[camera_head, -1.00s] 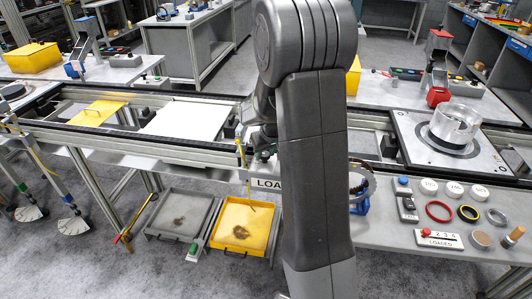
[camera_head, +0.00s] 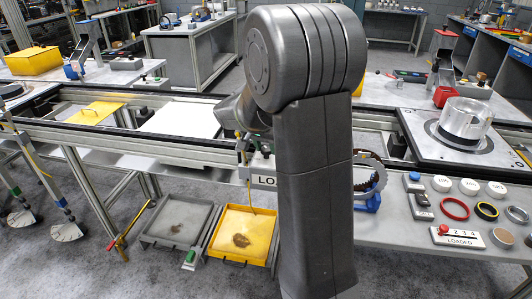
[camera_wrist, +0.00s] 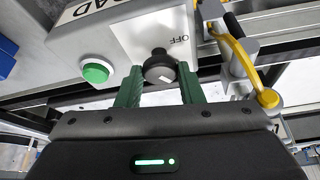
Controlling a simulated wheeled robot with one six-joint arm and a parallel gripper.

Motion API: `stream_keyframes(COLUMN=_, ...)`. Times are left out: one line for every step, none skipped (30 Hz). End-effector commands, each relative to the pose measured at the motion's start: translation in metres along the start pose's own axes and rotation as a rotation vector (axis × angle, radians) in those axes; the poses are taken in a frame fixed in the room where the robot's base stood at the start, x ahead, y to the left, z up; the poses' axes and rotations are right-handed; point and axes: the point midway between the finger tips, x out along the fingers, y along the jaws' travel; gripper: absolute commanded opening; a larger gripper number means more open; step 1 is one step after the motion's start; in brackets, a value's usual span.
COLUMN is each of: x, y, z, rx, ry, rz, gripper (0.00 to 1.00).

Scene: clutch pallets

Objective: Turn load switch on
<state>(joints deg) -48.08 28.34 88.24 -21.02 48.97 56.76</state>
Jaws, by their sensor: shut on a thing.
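The load switch is a dark round knob (camera_wrist: 160,66) on a light grey box (camera_wrist: 125,35) with upside-down "OFF" lettering beside it and "LOAD" on another face, in the wrist view. My gripper (camera_wrist: 160,84) has its two green fingers on either side of the knob and is shut on it. A pale mark shows on the knob's near side. A green button (camera_wrist: 97,70) sits on the box to the left.
A yellow curved handle (camera_wrist: 240,62) stands close right of my gripper in the wrist view. In the head view a yellow tray (camera_head: 262,212) and a grey tray (camera_head: 150,238) lie low beneath the conveyor. A control bench (camera_head: 395,232) is at right.

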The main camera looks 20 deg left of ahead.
Motion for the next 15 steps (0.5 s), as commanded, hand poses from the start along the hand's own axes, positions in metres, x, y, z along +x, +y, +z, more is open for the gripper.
stream_keyframes(x=0.0017, y=-0.0006, z=0.0007, rx=0.018, ry=0.001, rz=0.007, gripper=0.11)
stream_keyframes(x=0.0015, y=-0.0007, z=0.0006, rx=0.029, ry=0.001, rz=0.011, gripper=0.11)
stream_keyframes(x=0.0013, y=-0.0007, z=0.0005, rx=0.041, ry=0.001, rz=0.017, gripper=0.11)
stream_keyframes(x=0.0011, y=-0.0007, z=0.0005, rx=0.05, ry=0.0, rz=0.021, gripper=0.11)
stream_keyframes(x=0.0009, y=-0.0008, z=0.0004, rx=0.057, ry=0.0, rz=0.024, gripper=0.11)
stream_keyframes(x=0.0006, y=-0.0009, z=0.0002, rx=0.066, ry=0.0, rz=0.027, gripper=0.11)
stream_keyframes(x=0.0005, y=-0.001, z=0.0001, rx=0.072, ry=0.0, rz=0.029, gripper=0.11)
stream_keyframes(x=0.0003, y=-0.0011, z=0.0, rx=0.076, ry=0.0, rz=0.031, gripper=0.11)
stream_keyframes(x=0.0001, y=-0.0011, z=0.0, rx=0.081, ry=0.0, rz=0.033, gripper=0.11)
stream_keyframes(x=0.0, y=-0.0011, z=0.0, rx=0.084, ry=0.0, rz=0.034, gripper=0.11)
stream_keyframes(x=-0.0001, y=-0.0011, z=0.0, rx=0.086, ry=0.0, rz=0.035, gripper=0.11)
stream_keyframes(x=-0.0003, y=-0.0011, z=0.0, rx=0.088, ry=0.0, rz=0.036, gripper=0.11)
stream_keyframes(x=-0.0003, y=-0.001, z=0.0, rx=0.089, ry=-0.001, rz=0.037, gripper=0.11)
stream_keyframes(x=-0.0004, y=-0.001, z=-0.0001, rx=0.09, ry=-0.001, rz=0.037, gripper=0.11)
stream_keyframes(x=-0.0005, y=-0.001, z=-0.0001, rx=0.091, ry=-0.001, rz=0.037, gripper=0.11)
